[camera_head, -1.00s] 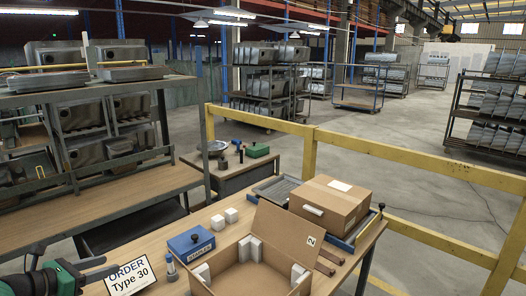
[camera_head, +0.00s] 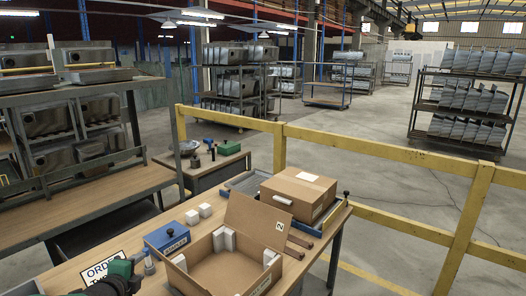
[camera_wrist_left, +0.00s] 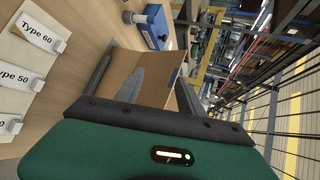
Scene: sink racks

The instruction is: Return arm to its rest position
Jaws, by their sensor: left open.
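My left gripper (camera_head: 124,270), green and black, shows at the bottom left of the head view, in front of the order sign (camera_head: 104,269) on the wooden table. It hides part of the sign. In the left wrist view the gripper (camera_wrist_left: 142,82) has its dark fingers apart with nothing held between them. The open cardboard box (camera_wrist_left: 125,66) shows beyond the fingers. My right gripper is not in view.
The open carton (camera_head: 207,270) stands right of my left gripper. A blue box (camera_head: 167,240), two white blocks (camera_head: 198,212) and a closed carton (camera_head: 298,193) are on the table. A yellow railing (camera_head: 375,150) runs behind. Type cards (camera_wrist_left: 40,32) show in the wrist view.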

